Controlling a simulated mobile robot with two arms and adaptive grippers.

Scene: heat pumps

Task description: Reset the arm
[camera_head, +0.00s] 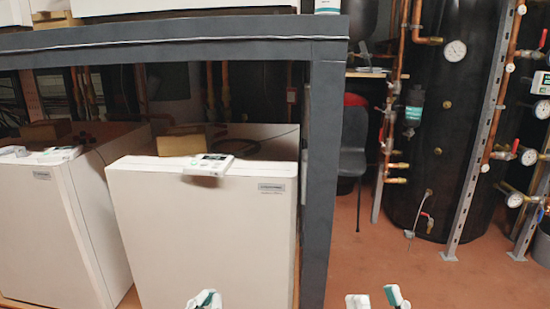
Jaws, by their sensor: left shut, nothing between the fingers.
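My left gripper (204,300) shows at the bottom edge, in front of the white heat pump cabinet (205,240). Its white and green fingertips are together with nothing between them. My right gripper (378,300) shows at the bottom edge, right of the grey frame post. Its two fingertips are apart, with red-brown floor visible between them. Only the tips of both grippers are in view; the rest is cut off below.
A second white cabinet (50,230) stands at left. A dark grey frame (325,180) spans above the cabinets. White control units (208,164) lie on top. A black tank (445,110) with copper pipes (392,100) and gauges stands at right. Red-brown floor (375,250) is clear before it.

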